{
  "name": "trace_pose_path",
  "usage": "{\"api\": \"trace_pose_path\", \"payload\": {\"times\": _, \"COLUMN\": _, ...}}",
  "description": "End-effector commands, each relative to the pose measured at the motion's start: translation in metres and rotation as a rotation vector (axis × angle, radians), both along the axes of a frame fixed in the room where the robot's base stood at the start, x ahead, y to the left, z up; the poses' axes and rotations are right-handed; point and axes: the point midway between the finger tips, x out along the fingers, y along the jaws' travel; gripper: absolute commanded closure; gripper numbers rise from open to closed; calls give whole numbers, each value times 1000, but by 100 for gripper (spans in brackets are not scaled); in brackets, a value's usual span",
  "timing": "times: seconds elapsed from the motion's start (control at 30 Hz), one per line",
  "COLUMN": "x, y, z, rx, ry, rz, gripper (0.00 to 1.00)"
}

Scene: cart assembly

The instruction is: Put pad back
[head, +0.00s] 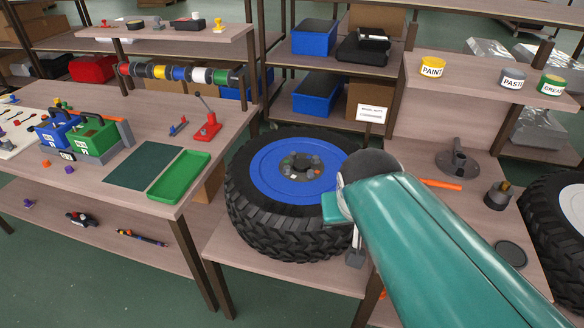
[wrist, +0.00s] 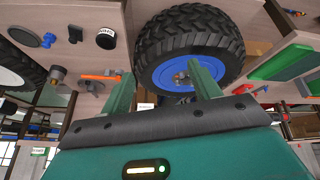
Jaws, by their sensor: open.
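No label marks out a pad. A flat dark green mat (head: 145,167) lies on the left table beside the green tray (head: 181,177). My gripper (wrist: 160,70) is open, its two green fingers apart with nothing held between them. It is near the big black tyre with a blue rim (head: 268,170). In the head view my arm hides most of the gripper.
A red lever tool (head: 207,125) and blue and green bins (head: 94,136) stand on the left table. Paint (head: 431,67), paste and grease cans sit on the right shelf. An orange tool (head: 441,184) and a dark stand (head: 458,160) are on the right bench.

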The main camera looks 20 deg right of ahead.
Motion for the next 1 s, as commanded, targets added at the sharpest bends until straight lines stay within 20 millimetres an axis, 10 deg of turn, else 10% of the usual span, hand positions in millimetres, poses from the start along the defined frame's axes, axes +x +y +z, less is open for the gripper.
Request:
{"api": "trace_pose_path", "payload": {"times": 0.3, "x": -41, "y": 61, "z": 16, "rx": 92, "ry": -37, "rz": 221, "gripper": 38}}
{"api": "trace_pose_path", "payload": {"times": 1.0, "x": -42, "y": 63, "z": 16, "rx": 94, "ry": -37, "rz": 226, "gripper": 38}}
